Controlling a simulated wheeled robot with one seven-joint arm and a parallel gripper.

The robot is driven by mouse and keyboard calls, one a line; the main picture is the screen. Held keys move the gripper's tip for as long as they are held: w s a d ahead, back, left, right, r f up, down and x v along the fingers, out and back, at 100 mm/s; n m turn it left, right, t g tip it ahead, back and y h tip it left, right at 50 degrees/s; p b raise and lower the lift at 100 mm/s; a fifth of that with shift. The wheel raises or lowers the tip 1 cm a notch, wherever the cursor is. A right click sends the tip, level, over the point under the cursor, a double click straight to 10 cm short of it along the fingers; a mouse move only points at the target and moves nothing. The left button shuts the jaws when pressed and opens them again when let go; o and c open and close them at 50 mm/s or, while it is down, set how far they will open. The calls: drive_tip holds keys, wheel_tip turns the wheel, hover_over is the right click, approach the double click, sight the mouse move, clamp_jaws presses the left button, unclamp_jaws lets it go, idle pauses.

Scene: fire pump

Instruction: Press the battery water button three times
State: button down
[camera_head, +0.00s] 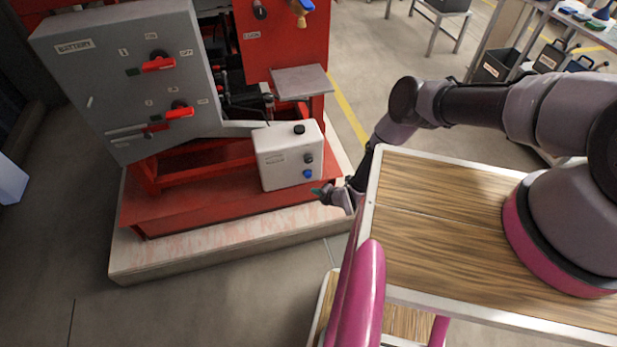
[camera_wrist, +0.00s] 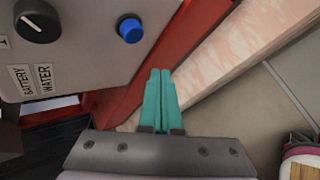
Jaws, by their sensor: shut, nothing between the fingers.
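A light grey control box (camera_head: 275,165) stands on the red base frame. Its front carries a blue push button (camera_head: 308,174) below a black knob (camera_head: 308,158). The wrist view shows the blue button (camera_wrist: 130,29) close up, the black knob (camera_wrist: 37,20) at top left, and a label reading BATTERY WATER (camera_wrist: 32,78). My gripper (camera_head: 318,191) is just below and to the right of the blue button in the head view, apart from it. Its teal fingers (camera_wrist: 160,75) are shut together and empty, their tips below and right of the button in the wrist view.
A large grey electrical cabinet (camera_head: 135,75) with red handles stands left of the box. The red frame (camera_head: 200,205) sits on a pale plinth (camera_head: 190,243), whose edge runs below my gripper. A small grey plate (camera_head: 302,80) is above the box. Open floor lies in front.

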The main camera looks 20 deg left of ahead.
sight(309, 177)
drive_tip(key=shift+w+a, duration=0.4)
drive_tip(key=shift+w, duration=0.25)
drive_tip(key=shift+w+a, duration=0.35)
drive_tip(key=shift+w, duration=0.3)
drive_tip(key=shift+w+a, duration=0.4)
drive_tip(key=shift+w, duration=0.25)
drive_tip(key=shift+w+a, duration=0.1)
idle(0.5)
drive_tip(key=shift+w+a, duration=0.15)
drive_tip(key=shift+w, duration=0.1)
drive_tip(key=shift+w+a, duration=0.4)
drive_tip(key=shift+w, duration=0.3)
idle(1.2)
drive_tip(key=shift+s, duration=0.1)
drive_tip(key=shift+s+d, duration=0.65)
drive_tip(key=shift+s, duration=0.3)
drive_tip(key=shift+s, duration=0.1)
drive_tip(key=shift+s+d, duration=0.45)
drive_tip(key=shift+s, duration=0.25)
drive_tip(key=shift+s+d, duration=0.4)
drive_tip(key=shift+s, duration=0.25)
drive_tip(key=shift+s+d, duration=0.45)
drive_tip(key=shift+s, duration=0.25)
